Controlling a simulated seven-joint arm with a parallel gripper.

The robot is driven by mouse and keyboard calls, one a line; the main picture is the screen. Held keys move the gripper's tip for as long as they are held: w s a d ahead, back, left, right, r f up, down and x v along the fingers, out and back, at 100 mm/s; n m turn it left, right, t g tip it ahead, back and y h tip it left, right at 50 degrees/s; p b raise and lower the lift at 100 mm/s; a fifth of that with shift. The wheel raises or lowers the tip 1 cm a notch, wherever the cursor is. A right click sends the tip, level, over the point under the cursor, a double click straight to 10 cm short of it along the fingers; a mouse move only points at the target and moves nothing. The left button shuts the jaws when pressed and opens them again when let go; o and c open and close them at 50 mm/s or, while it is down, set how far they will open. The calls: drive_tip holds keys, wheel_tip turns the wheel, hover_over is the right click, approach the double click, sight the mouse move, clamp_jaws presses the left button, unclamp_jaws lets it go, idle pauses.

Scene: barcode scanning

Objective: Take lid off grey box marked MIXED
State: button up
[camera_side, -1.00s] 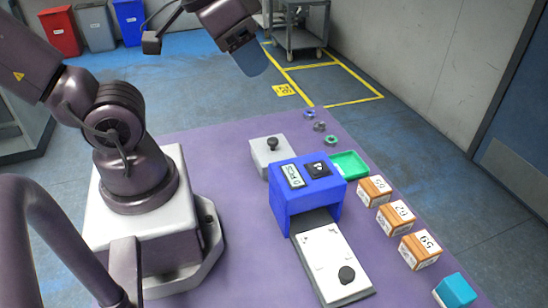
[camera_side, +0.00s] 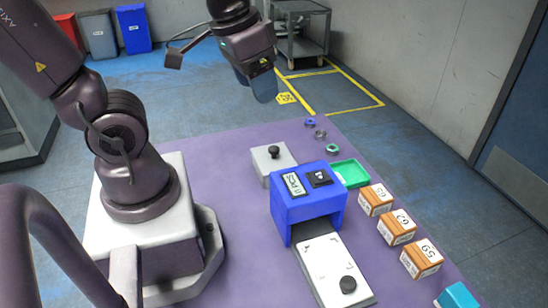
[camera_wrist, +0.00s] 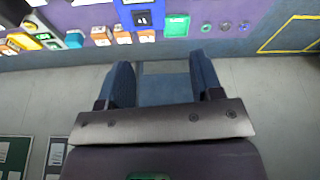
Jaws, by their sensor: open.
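A grey box (camera_side: 266,168) with a black round knob (camera_side: 274,152) on its lid stands on the purple table behind the blue scanner housing. The lid sits on it. No MIXED marking is readable from here. My gripper (camera_side: 256,88) is in the air above and beyond the box, well apart from it. In the wrist view my gripper (camera_wrist: 163,82) shows two blue fingers spread apart with nothing between them. The grey box is not seen in the wrist view.
The blue scanner housing (camera_side: 308,202) has a white plate (camera_side: 333,268) with a black knob in front. A green tray (camera_side: 350,174), several rings, numbered brown boxes (camera_side: 397,228) and a cyan box (camera_side: 457,297) line the table's right side. Left of the grey box the table is clear.

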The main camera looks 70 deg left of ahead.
drive_tip(key=w+a+f+n+g, duration=0.35)
drive_tip(key=a+f+n, duration=0.25)
drive_tip(key=a+f, duration=0.5)
drive_tip(key=n+t+y, duration=0.1)
drive_tip(key=t, duration=0.1)
approach(274, 148)
drive_tip(key=shift+g, duration=0.25)
drive_tip(key=f, duration=0.5)
drive_tip(key=shift+w+a, duration=0.15)
drive_tip(key=shift+w, duration=0.15)
drive_tip(key=shift+w+a+f, duration=0.1)
drive_tip(key=shift+w+f, duration=0.05)
drive_tip(key=shift+f, duration=0.7)
drive_tip(key=shift+w+a+f, duration=0.15)
drive_tip(key=shift+f, duration=0.7)
drive_tip(key=shift+w+a+f, duration=0.1)
drive_tip(key=shift+w+f, duration=0.05)
drive_tip(key=shift+f, duration=0.65)
drive_tip(key=shift+c, duration=0.4)
drive_tip(key=c, duration=0.9)
